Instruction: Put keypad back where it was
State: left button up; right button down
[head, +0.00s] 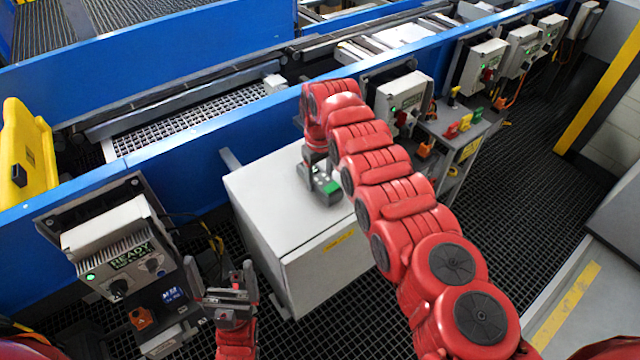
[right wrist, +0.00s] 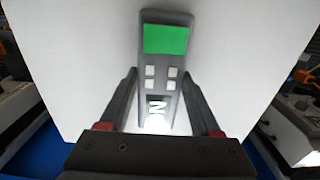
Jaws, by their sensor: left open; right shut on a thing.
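The keypad (head: 330,190) is a small dark grey handset with a green screen. It shows upright in the right wrist view (right wrist: 162,65), with several pale buttons and white lettering partly visible near its lower end. My right gripper (head: 316,170) is shut on the keypad from both sides; in the right wrist view its fingers (right wrist: 160,88) flank the keypad's body. The keypad is at the top of the white cabinet (head: 270,190); whether it touches that top I cannot tell. My left gripper (head: 230,303) is open and empty, low in front of the left control box.
A control box marked READY (head: 118,245) hangs on the blue conveyor side at the left. A shelf stand (head: 455,135) with coloured blocks is right of the cabinet. More control boxes (head: 484,65) line the conveyor. The cabinet top around the keypad is clear.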

jog(key=shift+f, duration=0.2)
jog(key=shift+f, duration=0.15)
jog(key=shift+c, duration=0.5)
grip_release()
jog(key=shift+s, duration=0.1)
